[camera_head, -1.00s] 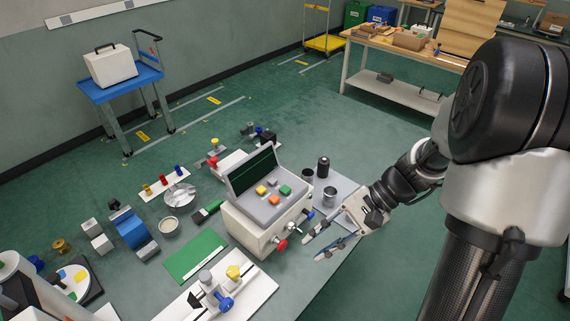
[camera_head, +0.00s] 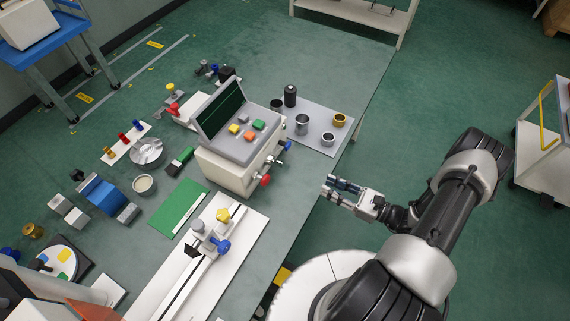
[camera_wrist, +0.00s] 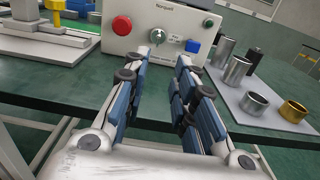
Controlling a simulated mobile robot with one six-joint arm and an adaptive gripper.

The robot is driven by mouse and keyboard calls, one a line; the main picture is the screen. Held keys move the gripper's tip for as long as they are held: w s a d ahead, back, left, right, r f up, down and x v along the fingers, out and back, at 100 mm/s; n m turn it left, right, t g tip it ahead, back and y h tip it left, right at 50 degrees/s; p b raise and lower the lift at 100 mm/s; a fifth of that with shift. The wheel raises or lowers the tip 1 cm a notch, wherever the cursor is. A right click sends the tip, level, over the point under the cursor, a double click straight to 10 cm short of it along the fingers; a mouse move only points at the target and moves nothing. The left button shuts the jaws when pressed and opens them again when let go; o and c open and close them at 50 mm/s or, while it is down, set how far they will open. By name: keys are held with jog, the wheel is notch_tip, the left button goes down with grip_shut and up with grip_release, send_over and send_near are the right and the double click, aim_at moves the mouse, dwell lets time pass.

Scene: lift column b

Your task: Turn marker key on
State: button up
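The control box (camera_head: 225,168) stands upright on the table, its front panel facing my gripper. In the wrist view the panel (camera_wrist: 135,48) carries a silver key-like part (camera_wrist: 157,36), between a red round button (camera_wrist: 121,26) and a blue knob (camera_wrist: 192,46). This looks like the key; its turn angle is too small to tell. The silver part also shows in the head view (camera_head: 271,160). My gripper (camera_head: 329,187) is open and empty, in front of the box and apart from it. In the wrist view its two blue-padded fingers (camera_wrist: 162,64) point at the panel with a gap between them.
A grey mat (camera_head: 313,137) with several metal cups lies right of the box. A white rail fixture (camera_head: 190,270) and a green board (camera_head: 178,207) lie on its near left. The table edge runs just beneath my gripper; free floor lies to the right.

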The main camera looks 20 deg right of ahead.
aim_at(278, 163)
jog(key=b+x, duration=0.2)
jog(key=x, duration=1.5)
jog(key=shift+f, duration=0.1)
jog(key=shift+c, duration=0.4)
grip_shut()
